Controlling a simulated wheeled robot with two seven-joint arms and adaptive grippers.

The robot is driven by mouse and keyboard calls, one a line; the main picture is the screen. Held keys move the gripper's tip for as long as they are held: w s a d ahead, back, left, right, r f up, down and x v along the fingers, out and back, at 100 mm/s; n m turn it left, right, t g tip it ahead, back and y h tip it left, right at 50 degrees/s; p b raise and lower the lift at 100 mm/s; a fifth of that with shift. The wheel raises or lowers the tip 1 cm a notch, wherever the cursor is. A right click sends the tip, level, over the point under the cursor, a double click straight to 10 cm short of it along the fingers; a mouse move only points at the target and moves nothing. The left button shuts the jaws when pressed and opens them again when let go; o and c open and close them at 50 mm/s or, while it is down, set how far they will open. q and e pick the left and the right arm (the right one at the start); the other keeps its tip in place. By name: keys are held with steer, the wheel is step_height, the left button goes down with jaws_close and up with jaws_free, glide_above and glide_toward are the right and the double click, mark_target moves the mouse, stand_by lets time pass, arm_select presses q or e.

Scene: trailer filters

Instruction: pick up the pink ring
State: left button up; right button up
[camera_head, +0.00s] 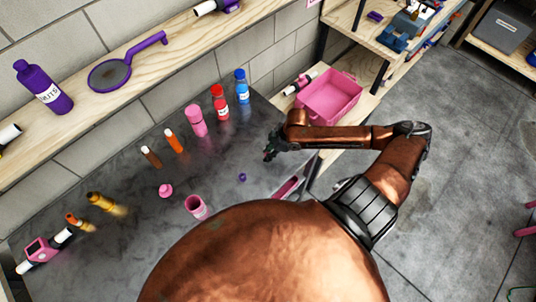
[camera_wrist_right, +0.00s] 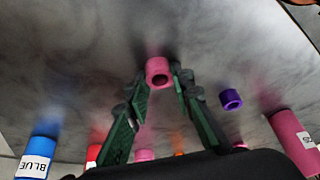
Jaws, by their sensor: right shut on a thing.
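A small pink ring (camera_wrist_right: 158,71) sits between the fingertips of my right gripper (camera_wrist_right: 162,80), which is shut on it, just over the grey tabletop. I cannot tell whether the ring still touches the table. In the head view my right gripper (camera_head: 270,152) is low over the right part of the grey table (camera_head: 130,215), and the ring is hidden there. My left gripper is not in view.
A small purple ring (camera_head: 242,177) lies near my right gripper; it also shows in the wrist view (camera_wrist_right: 230,99). A pink cup (camera_head: 196,207), red bottle (camera_head: 219,103) and blue bottle (camera_head: 241,87) stand on the table. A pink bin (camera_head: 330,98) sits beyond the right edge.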

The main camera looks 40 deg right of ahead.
steer(key=shift+r, duration=0.7)
steer(key=s+a+r+p, duration=0.7)
steer(key=s+r+p, duration=0.1)
steer(key=s+r, duration=0.3)
steer(key=shift+s+r, duration=0.3)
steer(key=shift+s, duration=0.2)
